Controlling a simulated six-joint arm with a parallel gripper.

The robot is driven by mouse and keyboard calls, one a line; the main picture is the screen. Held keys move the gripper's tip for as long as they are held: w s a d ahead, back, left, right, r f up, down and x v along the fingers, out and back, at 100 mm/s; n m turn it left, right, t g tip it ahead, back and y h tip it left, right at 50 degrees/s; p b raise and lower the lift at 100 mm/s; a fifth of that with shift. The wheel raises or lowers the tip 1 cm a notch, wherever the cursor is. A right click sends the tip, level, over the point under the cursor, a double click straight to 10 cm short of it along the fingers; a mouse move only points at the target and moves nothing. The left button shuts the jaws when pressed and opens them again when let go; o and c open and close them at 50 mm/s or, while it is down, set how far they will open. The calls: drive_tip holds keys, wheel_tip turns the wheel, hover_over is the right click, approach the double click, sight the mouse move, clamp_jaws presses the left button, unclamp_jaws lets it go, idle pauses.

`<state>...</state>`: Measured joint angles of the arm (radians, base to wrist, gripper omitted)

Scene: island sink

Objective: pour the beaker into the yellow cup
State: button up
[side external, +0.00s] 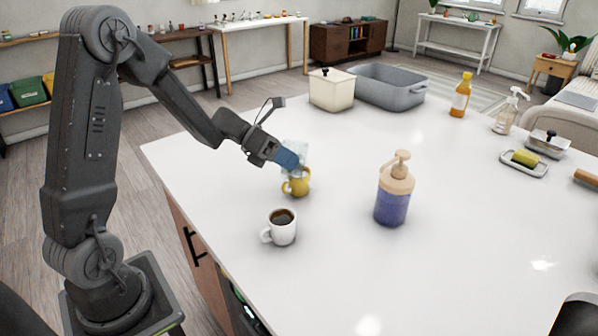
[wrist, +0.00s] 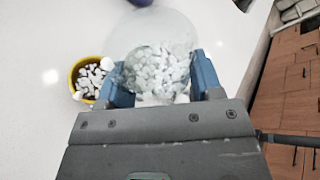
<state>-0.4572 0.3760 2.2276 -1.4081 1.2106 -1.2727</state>
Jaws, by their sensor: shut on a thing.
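My gripper (side external: 287,158) is shut on a clear beaker (side external: 298,148), its blue fingers on either side of it. In the wrist view the beaker (wrist: 150,38) holds many white chunks and looks tilted. The yellow cup (side external: 297,188) stands upright on the white counter, just below the beaker in the side view. In the wrist view the yellow cup (wrist: 73,82) is left of the beaker and has white chunks inside. A few white pieces show at the cup's rim on the beaker side. Whether they are falling or resting I cannot tell.
A white mug (side external: 283,231) with dark liquid stands in front of the yellow cup. A purple pump bottle (side external: 393,195) stands to the right. A cream box (side external: 332,92) and grey basin (side external: 389,88) are behind. The counter's middle is mostly free.

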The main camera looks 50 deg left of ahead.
drive_tip(key=shift+f+m+t+y, duration=0.15)
drive_tip(key=shift+m+t+y, duration=0.15)
drive_tip(key=shift+m, duration=0.3)
drive_tip(key=shift+w+m+t+y, duration=0.1)
drive_tip(key=shift+m+t+y, duration=0.2)
drive_tip(key=shift+m, duration=0.2)
drive_tip(key=shift+w+a+f+m+t, duration=0.15)
drive_tip(key=shift+m+t, duration=0.25)
drive_tip(key=shift+m, duration=0.2)
drive_tip(key=shift+w+a+r+m+t+y, duration=0.1)
drive_tip(key=shift+r+m+t+y, duration=0.4)
drive_tip(key=shift+r+m, duration=0.15)
